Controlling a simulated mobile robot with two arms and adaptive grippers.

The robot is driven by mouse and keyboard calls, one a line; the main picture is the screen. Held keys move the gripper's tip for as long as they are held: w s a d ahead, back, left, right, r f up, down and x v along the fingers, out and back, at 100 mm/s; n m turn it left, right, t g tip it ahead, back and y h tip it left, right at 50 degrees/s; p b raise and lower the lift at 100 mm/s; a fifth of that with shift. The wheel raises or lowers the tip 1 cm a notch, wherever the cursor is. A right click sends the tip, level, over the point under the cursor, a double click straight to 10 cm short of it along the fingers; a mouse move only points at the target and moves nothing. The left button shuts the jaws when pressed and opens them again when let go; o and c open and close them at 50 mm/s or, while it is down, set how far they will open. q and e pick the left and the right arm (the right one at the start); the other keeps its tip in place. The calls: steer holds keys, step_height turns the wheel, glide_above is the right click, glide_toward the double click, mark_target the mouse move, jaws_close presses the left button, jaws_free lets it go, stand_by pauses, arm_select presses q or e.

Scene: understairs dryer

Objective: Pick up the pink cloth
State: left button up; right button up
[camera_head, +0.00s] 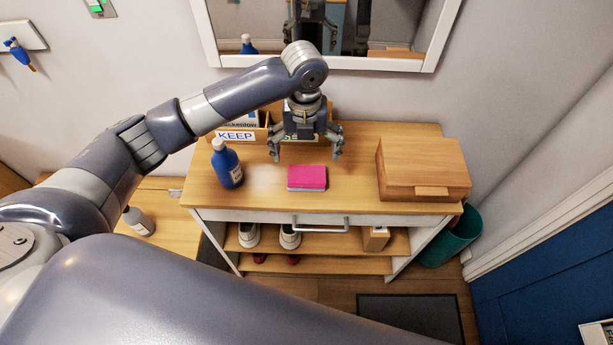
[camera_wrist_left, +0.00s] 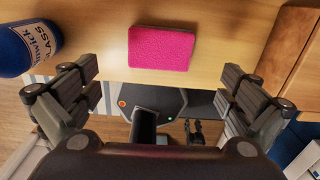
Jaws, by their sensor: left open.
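The pink cloth (camera_head: 307,177) looks like a thick, flat pink rectangle with a thin blue layer beneath, lying on the wooden top (camera_head: 350,182) of the cabinet near its front edge. It also shows in the left wrist view (camera_wrist_left: 160,48), between and beyond the fingertips. My left gripper (camera_head: 306,154) is open and empty, pointing down just behind the cloth in the head view. In the left wrist view my left gripper (camera_wrist_left: 160,72) has its fingers spread wider than the cloth. They do not appear to touch it.
A blue bottle (camera_head: 227,166) stands left of the cloth; it also shows in the left wrist view (camera_wrist_left: 27,45). A wooden box (camera_head: 424,170) sits at the right. A box labelled KEEP (camera_head: 237,135) and a mirror (camera_head: 330,65) are behind. Bare top lies between cloth and wooden box.

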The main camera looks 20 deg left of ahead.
mark_target(306, 176)
arm_select(q)
steer(key=shift+w+a+r, duration=0.1)
steer(key=shift+w+a, duration=0.1)
steer(key=shift+a, duration=0.1)
step_height(306, 176, down, 5)
steer(key=shift+f+p, duration=0.1)
steer(key=shift+p, duration=0.4)
steer(key=f, duration=0.1)
steer(key=f+p, duration=0.1)
steer(key=f, duration=0.1)
steer(key=s+d+f+p, duration=0.1)
steer(key=shift+f, duration=0.35)
steer(key=shift+w+f, duration=0.1)
steer(key=shift+f, duration=0.2)
steer(key=c, duration=1)
